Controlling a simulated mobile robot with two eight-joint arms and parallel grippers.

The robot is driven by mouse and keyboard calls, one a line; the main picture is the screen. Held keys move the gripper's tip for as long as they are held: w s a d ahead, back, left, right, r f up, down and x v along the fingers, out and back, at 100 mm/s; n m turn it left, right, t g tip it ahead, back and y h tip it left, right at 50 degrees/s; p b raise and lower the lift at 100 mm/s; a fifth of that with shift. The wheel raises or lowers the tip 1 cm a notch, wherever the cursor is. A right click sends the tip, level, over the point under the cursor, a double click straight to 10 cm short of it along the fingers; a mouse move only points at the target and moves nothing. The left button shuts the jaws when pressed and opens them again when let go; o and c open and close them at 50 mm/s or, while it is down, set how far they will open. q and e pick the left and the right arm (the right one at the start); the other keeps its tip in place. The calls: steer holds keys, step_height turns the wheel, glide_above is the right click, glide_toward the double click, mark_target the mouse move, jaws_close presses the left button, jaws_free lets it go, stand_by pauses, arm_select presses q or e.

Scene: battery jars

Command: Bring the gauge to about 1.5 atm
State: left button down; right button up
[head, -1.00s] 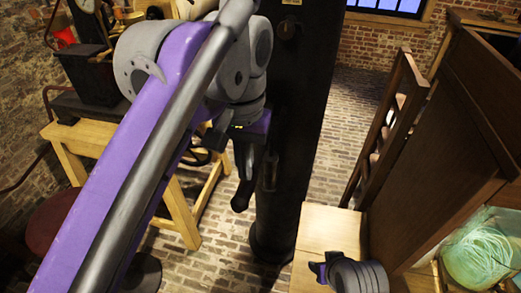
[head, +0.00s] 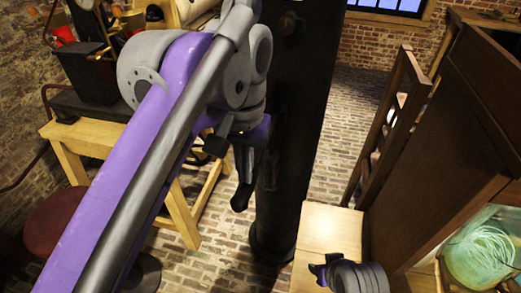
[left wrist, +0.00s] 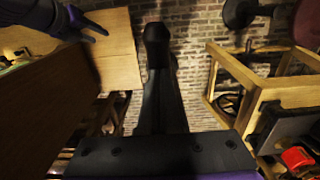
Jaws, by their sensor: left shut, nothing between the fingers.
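No gauge reading can be made out. A pale round, dial-like part (head: 84,4) shows at the top left of the head view, cut off by the edge; I cannot tell whether it is the gauge. My left gripper (head: 240,202) hangs pointing down in front of a black column, shut and empty. In the left wrist view its closed dark fingers (left wrist: 157,35) point over the brick floor. My right gripper (left wrist: 92,28) shows small at the top left of that view; its jaw state is unclear.
The black column (head: 290,150) stands close behind my left gripper. A wooden stand (head: 95,143) with dark apparatus is at left, beside a red round stool (head: 58,222). A wooden bench (head: 318,230) and tall wooden cabinet (head: 450,150) stand at right. Brick floor lies between.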

arm_select(q)
step_height(320, 180, down, 12)
steer(key=b, duration=0.6)
arm_select(e)
step_height(320, 180, down, 7)
steer(key=s, duration=0.2)
arm_select(q)
step_height(320, 180, up, 14)
steer(key=p, duration=1)
steer(key=shift+r+p, duration=0.2)
steer(key=shift+p, duration=0.15)
steer(key=shift+w+f, duration=0.1)
steer(key=shift+f, duration=0.15)
steer(key=shift+s, duration=0.35)
steer(key=shift+w, duration=0.15)
arm_select(e)
steer(key=w+r, duration=0.4)
steer(key=r, duration=0.8)
steer(key=shift+r, duration=0.25)
arm_select(q)
steer(key=shift+w, duration=0.1)
